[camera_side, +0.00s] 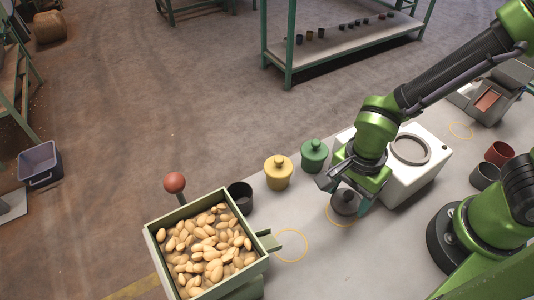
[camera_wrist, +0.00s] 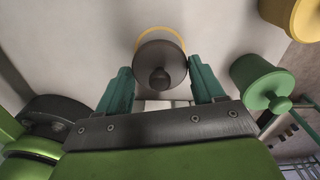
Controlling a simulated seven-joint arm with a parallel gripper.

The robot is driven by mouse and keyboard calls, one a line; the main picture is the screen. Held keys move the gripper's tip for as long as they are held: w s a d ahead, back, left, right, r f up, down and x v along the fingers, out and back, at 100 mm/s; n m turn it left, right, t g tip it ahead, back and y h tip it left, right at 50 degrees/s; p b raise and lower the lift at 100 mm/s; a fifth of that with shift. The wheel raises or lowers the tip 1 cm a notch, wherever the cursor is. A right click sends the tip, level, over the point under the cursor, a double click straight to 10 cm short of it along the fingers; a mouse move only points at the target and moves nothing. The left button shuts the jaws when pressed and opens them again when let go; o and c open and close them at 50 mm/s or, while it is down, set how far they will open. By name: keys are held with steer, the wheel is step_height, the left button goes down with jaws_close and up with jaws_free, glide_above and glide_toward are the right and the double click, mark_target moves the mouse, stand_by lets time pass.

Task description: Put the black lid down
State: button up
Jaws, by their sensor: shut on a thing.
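The black lid (camera_side: 345,203) is round and dark, with a small knob on top. My gripper (camera_side: 347,193) is shut on it, and its fingers hide part of it in the side view. In the wrist view the lid (camera_wrist: 160,64) sits between the two green fingertips (camera_wrist: 158,72), with its knob facing the camera. It is over or on a yellow ring (camera_side: 338,223) marked on the table, which shows as an arc past its edge in the wrist view. I cannot tell whether its underside touches the table.
A black open cup (camera_side: 240,197), a yellow lidded pot (camera_side: 278,173) and a green lidded pot (camera_side: 314,156) stand left of my gripper. A hopper of nuts (camera_side: 152,247) is at front left. A white box (camera_side: 427,172) stands close on the right. Another ring (camera_side: 291,245) is empty.

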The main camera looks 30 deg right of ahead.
mark_target(347, 202)
steer(key=shift+f, duration=1.75)
steer(key=shift+f, duration=0.1)
steer(key=o, duration=1)
